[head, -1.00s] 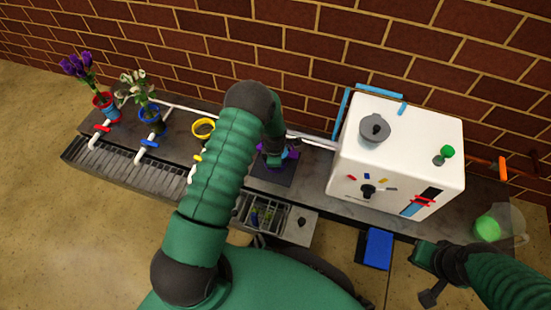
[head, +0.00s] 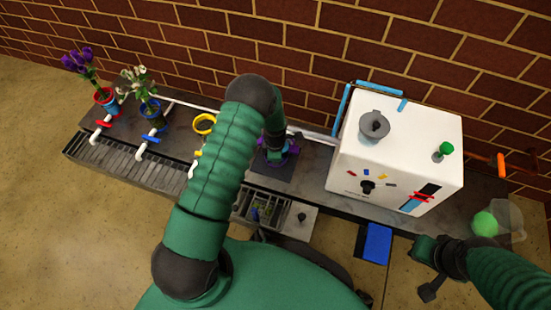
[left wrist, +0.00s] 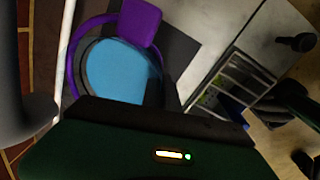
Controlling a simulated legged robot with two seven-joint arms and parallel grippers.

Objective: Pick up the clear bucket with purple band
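The bucket with the purple band (head: 292,147) stands on a dark square mat on the counter, mostly hidden behind my left arm and gripper in the head view. In the left wrist view its purple band (left wrist: 141,20) is a ring with a wide tab, around a round light-blue area (left wrist: 115,70). My left gripper (head: 277,155) points down at the bucket from above. Its fingertips are hidden, so I cannot tell whether it touches or grips. My right gripper (head: 428,262) is low at the right, away from the bucket; its finger opening is unclear.
A white box machine (head: 395,150) stands right of the bucket. Red (head: 105,98), blue (head: 150,110) and yellow (head: 204,124) banded buckets stand left; red and blue hold flowers. A wire rack (head: 262,210) lies in front. A clear pitcher (head: 510,215) with a green ball is far right.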

